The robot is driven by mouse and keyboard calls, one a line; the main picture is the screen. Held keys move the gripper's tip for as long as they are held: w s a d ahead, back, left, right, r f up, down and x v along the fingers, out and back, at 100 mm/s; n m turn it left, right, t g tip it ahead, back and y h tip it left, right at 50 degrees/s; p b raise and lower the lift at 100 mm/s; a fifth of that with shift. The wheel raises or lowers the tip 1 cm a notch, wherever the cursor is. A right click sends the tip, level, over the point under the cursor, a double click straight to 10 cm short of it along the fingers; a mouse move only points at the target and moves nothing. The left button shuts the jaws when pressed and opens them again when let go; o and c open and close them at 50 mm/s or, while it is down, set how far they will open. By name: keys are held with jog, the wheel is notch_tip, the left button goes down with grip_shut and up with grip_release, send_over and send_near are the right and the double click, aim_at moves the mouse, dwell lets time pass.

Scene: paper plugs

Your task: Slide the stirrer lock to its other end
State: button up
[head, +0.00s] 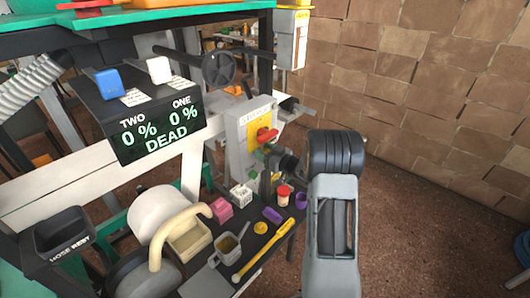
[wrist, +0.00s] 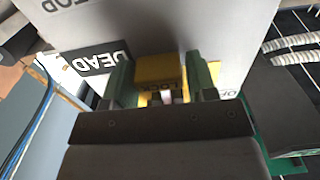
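A grey box (head: 237,132) with a white label, its lettering too small to read fully, carries a yellow plate (head: 257,128) and a red knob (head: 267,135). I cannot tell for sure which part is the stirrer lock. My gripper (head: 274,160) is close to the box front, just below the red knob; my arm partly hides that area. In the wrist view, the green fingers of my gripper (wrist: 162,88) stand apart on either side of a yellow part (wrist: 159,67), with the grey box face (wrist: 225,40) behind. Whether they touch the yellow part is not clear.
A black display (head: 160,135) reading "DEAD" is left of the box. Below, a dark shelf holds a pink block (head: 221,208), a mug (head: 228,247), a yellow stick (head: 264,250) and a red-topped cup (head: 284,194). A brick wall (head: 430,90) stands at right.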

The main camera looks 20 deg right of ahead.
grip_shut()
notch_tip(320, 180, down, 3)
jog(key=shift+r+b, duration=0.15)
jog(key=shift+b, duration=1)
jog(key=shift+o, duration=0.2)
grip_release()
jog(key=o, duration=0.3)
jog(key=v, duration=1.4)
jog(key=shift+w, duration=0.1)
